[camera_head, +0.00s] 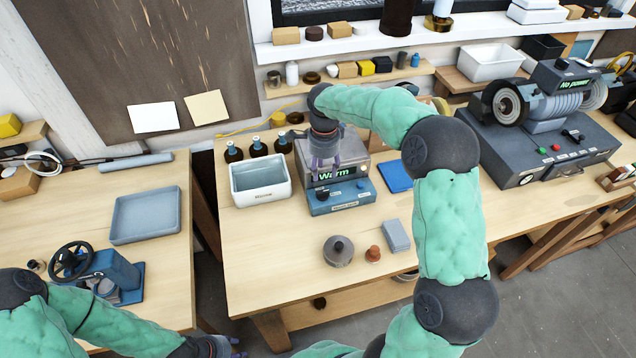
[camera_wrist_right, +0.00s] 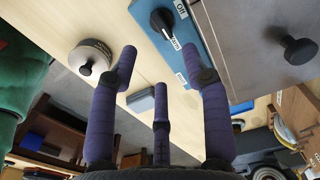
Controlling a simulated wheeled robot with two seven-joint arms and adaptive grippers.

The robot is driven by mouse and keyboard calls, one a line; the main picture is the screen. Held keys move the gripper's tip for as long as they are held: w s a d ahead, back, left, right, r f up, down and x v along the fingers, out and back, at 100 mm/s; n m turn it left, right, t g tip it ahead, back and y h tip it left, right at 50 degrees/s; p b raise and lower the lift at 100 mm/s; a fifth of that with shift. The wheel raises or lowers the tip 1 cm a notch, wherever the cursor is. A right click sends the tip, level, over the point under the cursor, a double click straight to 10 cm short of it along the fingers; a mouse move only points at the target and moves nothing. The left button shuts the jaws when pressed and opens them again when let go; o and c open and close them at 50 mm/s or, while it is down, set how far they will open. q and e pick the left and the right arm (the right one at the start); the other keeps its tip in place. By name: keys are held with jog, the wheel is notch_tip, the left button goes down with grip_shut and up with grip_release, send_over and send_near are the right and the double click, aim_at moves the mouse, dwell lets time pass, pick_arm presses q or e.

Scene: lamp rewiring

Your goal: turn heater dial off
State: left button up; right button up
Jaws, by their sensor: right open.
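The heater (camera_head: 355,194) is a blue box with a grey metal top and a green "Warm" display, standing on the middle bench. Its black dial (camera_head: 323,195) is on the blue front. In the right wrist view the dial (camera_wrist_right: 162,21) lies between an "Off" label and another label, and its white pointer is turned away from "Off". My right gripper (camera_head: 325,158) hangs above the heater's top, behind the dial. In the wrist view it (camera_wrist_right: 160,62) is open and empty, its purple fingers apart from the dial. My left gripper (camera_head: 236,346) is partly cut off at the bottom edge.
A white bin (camera_head: 260,196) and several dark bottles (camera_head: 257,147) stand left of the heater. A blue pad (camera_head: 395,176) lies to its right. A round grey weight (camera_head: 338,251), a brown knob (camera_head: 373,254) and a grey block (camera_head: 396,236) stand in front.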

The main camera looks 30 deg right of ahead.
aim_at(323, 192)
notch_tip(323, 192, down, 10)
jog(key=shift+f+b, duration=0.1)
jog(key=shift+b, duration=0.6)
grip_shut()
